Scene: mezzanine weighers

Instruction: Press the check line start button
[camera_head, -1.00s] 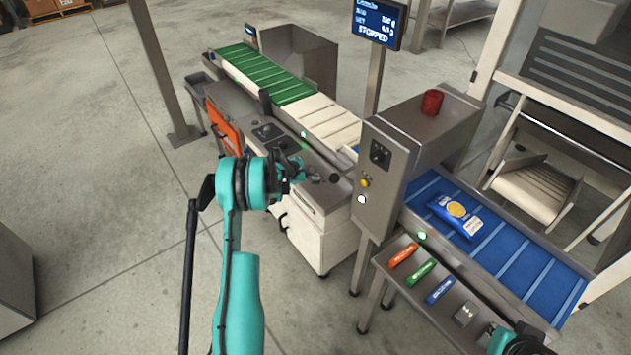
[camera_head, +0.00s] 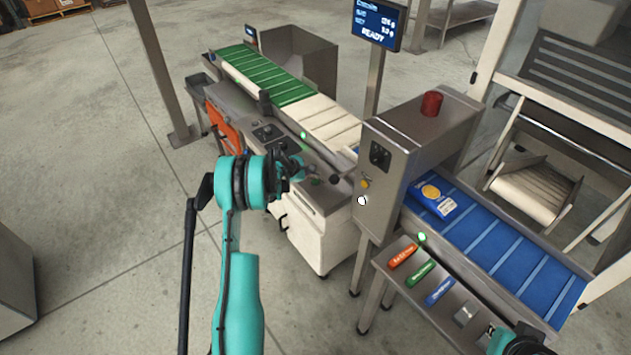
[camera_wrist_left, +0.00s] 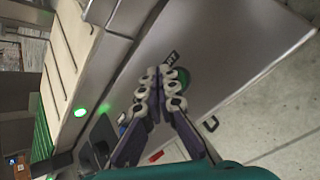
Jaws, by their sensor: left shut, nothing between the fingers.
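My left gripper (camera_head: 313,172) is shut and empty, low over the front panel of the check line cabinet (camera_head: 318,200). In the left wrist view its fingertips (camera_wrist_left: 163,78) are together beside a dark green round button (camera_wrist_left: 184,76), partly covering it. A small black label sits beside the button. I cannot tell whether the fingertips touch it. In the head view the green button (camera_head: 316,182) shows just below the fingertips. The screen (camera_head: 378,24) on the post reads READY. Of my right arm only a teal and black part (camera_head: 515,341) shows at the bottom right; its fingers cannot be made out.
A blue pack (camera_head: 433,197) lies on the blue belt (camera_head: 510,250) by the steel housing with a red lamp (camera_head: 432,102). Orange, green and blue bars lie on the side shelf (camera_head: 385,255). A green and white belt (camera_head: 265,75) runs behind. Open floor is at left.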

